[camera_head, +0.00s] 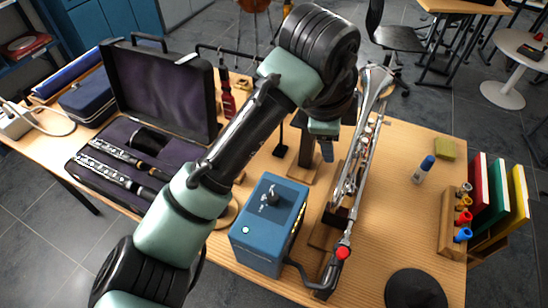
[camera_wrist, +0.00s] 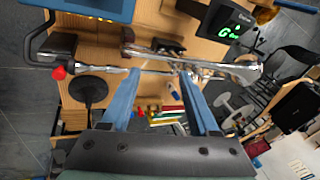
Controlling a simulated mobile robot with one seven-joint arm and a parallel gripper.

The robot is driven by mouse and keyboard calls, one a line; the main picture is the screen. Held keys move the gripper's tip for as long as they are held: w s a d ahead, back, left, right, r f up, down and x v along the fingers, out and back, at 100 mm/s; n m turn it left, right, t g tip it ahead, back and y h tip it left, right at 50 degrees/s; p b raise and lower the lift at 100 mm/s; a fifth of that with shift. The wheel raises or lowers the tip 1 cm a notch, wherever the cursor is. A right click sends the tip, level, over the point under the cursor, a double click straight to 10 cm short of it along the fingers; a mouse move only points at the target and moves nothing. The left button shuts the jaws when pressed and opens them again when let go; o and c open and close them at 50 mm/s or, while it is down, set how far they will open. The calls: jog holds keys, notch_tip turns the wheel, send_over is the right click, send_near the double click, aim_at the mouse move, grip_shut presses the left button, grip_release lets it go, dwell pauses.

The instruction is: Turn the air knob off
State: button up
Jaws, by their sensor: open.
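A blue box (camera_head: 262,240) stands near the table's front edge. A black knob (camera_head: 273,199) sits on its top face, with white markings beside it; I take this as the air knob. In the wrist view only an edge of the blue box (camera_wrist: 85,8) shows at the top left, and the knob is out of view. My gripper (camera_wrist: 160,72) is open, with two blue fingers apart and nothing held between them. In the head view my gripper (camera_head: 327,150) is partly hidden by my wrist, beyond the box.
A silver wind instrument (camera_head: 362,150) rests on stands right of the box, with a red end piece (camera_head: 343,253). An open case (camera_head: 160,90) with instrument parts lies left. A black disc (camera_head: 415,290), a wooden rack (camera_head: 453,225) and upright books (camera_head: 490,200) are right.

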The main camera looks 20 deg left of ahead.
aim_at(273, 196)
jog(key=s+a+r+g+y+p, duration=0.1)
jog(key=s+a+g+p, duration=0.3)
jog(key=s+a, duration=0.35)
jog(key=shift+m, duration=0.4)
jog(key=f, duration=0.8)
jog(key=f+b, duration=0.1)
jog(key=f, duration=0.4)
jog(key=shift+w+a, duration=0.1)
jog(key=shift+w, duration=0.15)
grip_shut()
